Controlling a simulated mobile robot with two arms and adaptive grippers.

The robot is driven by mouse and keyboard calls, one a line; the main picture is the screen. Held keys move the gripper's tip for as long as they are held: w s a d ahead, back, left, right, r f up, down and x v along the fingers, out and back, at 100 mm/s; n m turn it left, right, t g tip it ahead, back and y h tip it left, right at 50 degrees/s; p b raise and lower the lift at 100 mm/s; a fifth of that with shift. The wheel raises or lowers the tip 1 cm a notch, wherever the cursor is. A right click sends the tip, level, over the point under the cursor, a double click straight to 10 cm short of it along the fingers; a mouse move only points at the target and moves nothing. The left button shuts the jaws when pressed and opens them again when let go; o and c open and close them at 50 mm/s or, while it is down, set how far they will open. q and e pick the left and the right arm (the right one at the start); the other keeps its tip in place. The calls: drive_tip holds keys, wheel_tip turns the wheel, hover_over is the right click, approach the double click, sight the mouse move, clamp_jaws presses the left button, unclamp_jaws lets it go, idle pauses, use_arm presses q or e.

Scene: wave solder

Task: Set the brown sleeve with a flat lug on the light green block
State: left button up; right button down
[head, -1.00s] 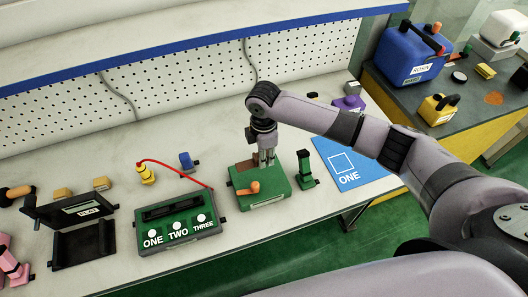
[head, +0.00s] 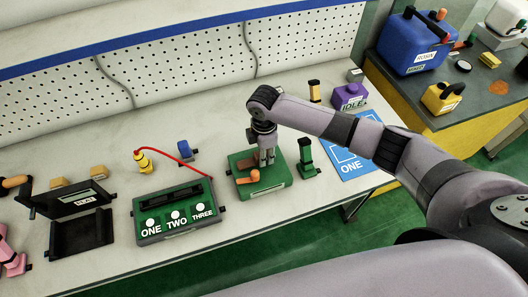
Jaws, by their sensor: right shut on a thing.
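My right gripper (head: 267,160) points straight down over the green block (head: 273,184) in the middle of the bench. It is shut on the brown sleeve (head: 243,164), whose brown flat part shows just left of the fingers. The rest of the sleeve is hidden by the fingers. The sleeve is at or very close to the block's top; I cannot tell whether it touches. An orange lever (head: 254,177) lies on the front of the block. My left gripper is not in view.
A dark green post (head: 305,156) stands close to the right of the block. A control box with three white buttons (head: 176,216) is to the left, with a red cable (head: 186,164) behind it. A blue mat (head: 350,170) lies to the right.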

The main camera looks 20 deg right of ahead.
drive_tip(key=shift+f+b, duration=0.3)
drive_tip(key=shift+f, duration=0.15)
idle(0.3)
drive_tip(key=c, duration=1.2)
unclamp_jaws()
wheel_tip(320, 180, up, 12)
